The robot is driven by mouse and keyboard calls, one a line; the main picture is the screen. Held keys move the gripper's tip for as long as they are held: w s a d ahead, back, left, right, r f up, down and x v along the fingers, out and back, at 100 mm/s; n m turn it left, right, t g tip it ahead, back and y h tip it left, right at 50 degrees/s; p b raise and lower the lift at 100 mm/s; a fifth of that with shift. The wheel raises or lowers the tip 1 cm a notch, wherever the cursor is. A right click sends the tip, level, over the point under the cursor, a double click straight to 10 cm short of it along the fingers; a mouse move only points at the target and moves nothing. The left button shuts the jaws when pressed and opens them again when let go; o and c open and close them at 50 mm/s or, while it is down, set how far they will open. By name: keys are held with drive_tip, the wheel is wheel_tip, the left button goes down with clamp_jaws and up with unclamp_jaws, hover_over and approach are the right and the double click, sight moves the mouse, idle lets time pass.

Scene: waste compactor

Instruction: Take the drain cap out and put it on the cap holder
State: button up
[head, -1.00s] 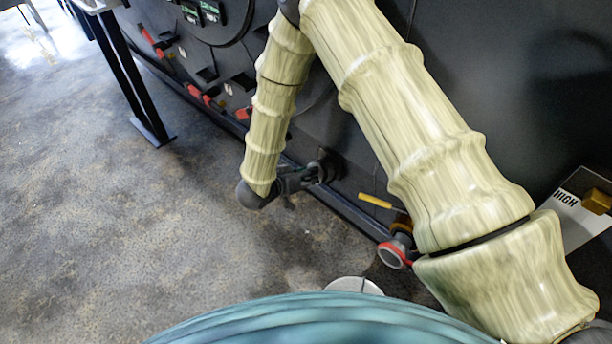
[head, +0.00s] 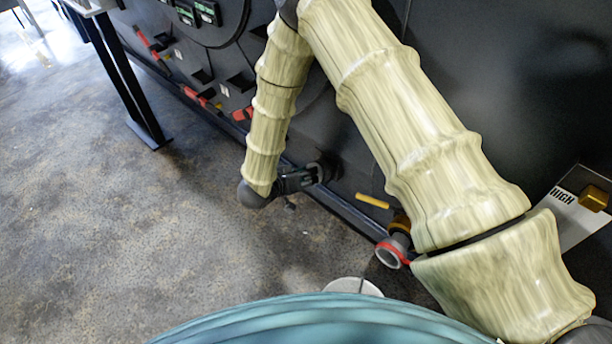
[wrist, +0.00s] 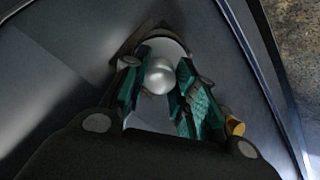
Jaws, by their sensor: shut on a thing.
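In the wrist view the teal finger pads of my gripper (wrist: 162,66) are shut on the silver round knob of the drain cap (wrist: 158,77). The cap's pale round plate shows behind the knob, and a dark angular bracket lies at its upper left. In the head view my gripper (head: 308,178) is low against the dark machine side, at a dark round shape. Whether that bracket is the cap holder, and whether the cap sits in it, I cannot tell. The drain pipe (head: 391,251), with a red ring around an open-looking mouth, is to the right, apart from my gripper.
A yellow handle (head: 372,201) is just above the drain pipe. A pale round vessel (head: 353,287) stands below it, partly hidden. A dark rail runs along the machine's foot. A stand leg (head: 150,134) is at upper left. The floor (head: 150,240) on the left is clear.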

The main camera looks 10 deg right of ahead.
drive_tip(key=o, duration=1.4)
drive_tip(key=p+v, duration=0.4)
drive_tip(key=v, duration=0.3)
idle(0.3)
idle(0.4)
